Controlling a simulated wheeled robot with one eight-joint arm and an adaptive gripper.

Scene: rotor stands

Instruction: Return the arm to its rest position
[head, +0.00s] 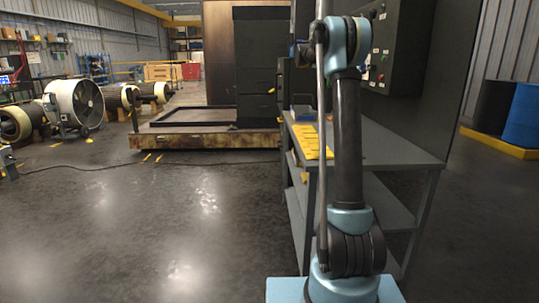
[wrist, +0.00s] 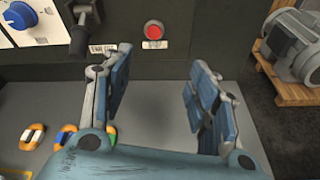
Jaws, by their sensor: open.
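My arm shows in the head view, rising upright in front of the workbench and bending at the top towards the panel. My gripper (wrist: 158,75) is open in the wrist view. Its two blue-grey fingers stand wide apart, with nothing between them. It is above the grey bench top (wrist: 165,115) and faces the dark panel with a red button (wrist: 154,32). In the head view the gripper is largely hidden behind the arm's upper joint.
The grey workbench (head: 400,146) bears a yellow board (head: 312,141), and a dark control cabinet (head: 395,50) rises behind. Several orange-rimmed pieces, one of them (wrist: 32,137), lie left of the gripper. A motor (wrist: 296,42) sits on a pallet.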

